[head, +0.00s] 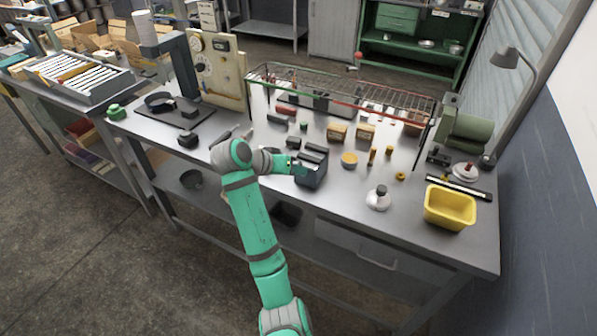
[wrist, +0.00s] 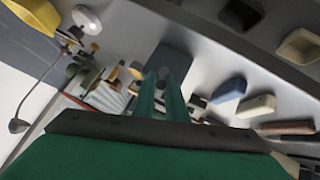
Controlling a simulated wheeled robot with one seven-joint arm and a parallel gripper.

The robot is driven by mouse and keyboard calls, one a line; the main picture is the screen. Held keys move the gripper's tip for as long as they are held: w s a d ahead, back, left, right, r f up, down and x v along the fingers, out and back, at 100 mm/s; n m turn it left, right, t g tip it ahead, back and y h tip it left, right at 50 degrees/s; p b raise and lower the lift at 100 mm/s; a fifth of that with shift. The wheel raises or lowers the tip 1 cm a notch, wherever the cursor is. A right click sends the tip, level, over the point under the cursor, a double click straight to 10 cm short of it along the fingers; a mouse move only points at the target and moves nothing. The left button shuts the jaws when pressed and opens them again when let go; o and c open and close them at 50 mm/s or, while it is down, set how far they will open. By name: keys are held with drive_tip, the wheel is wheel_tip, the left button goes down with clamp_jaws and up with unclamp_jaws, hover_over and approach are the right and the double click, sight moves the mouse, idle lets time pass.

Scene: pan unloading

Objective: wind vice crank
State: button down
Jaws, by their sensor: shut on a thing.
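The vice (head: 315,173) is a dark grey block with two upper jaws, standing near the front edge of the workbench in the head view. It also shows as a dark block (wrist: 174,60) beyond the fingertips in the wrist view. My gripper (head: 297,167) reaches in from the left and is at the vice's left side. In the wrist view my gripper's green fingers (wrist: 163,92) are closed around a small grey part, the crank (wrist: 162,75). Most of the crank is hidden by the fingers, and its angle cannot be told.
A wire rack (head: 340,88) stands along the back of the workbench (head: 240,120). A yellow bin (head: 450,207) is at the right end. The bench front left of the vice is fairly clear.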

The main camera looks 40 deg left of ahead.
drive_tip(key=shift+d+f, duration=0.1)
drive_tip(key=shift+d, duration=0.05)
drive_tip(key=c, duration=1.8)
unclamp_jaws()
drive_tip(key=shift+w+d, duration=0.2)
drive_tip(key=shift+w, duration=0.1)
drive_tip(key=shift+a, duration=0.1)
drive_tip(key=shift+r, duration=0.2)
drive_tip(key=v, duration=1)
drive_tip(key=shift+s+r, duration=0.2)
drive_tip(key=shift+a, duration=0.1)
